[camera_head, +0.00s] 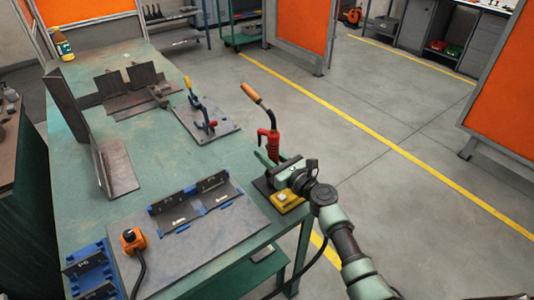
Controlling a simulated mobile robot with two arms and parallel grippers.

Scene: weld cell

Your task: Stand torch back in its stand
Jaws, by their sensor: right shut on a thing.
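The torch (268,142) has a red handle, a thin bent neck and an orange-brown nozzle that points up and to the left. My right gripper (271,158) is shut on the lower part of the red handle, at the right edge of the green table. The torch is roughly upright. Below the gripper a dark base with a yellow block (286,200) sits at the table edge; it may be the stand, but my gripper and wrist hide part of it. I cannot tell whether the torch touches it. My left gripper is not in view.
The green table (165,155) carries a clamp on a plate (206,118), dark angle pieces (195,200), an orange button box (132,240) and blue blocks (91,268). A bottle (63,45) stands at the far end. Grey floor lies open to the right.

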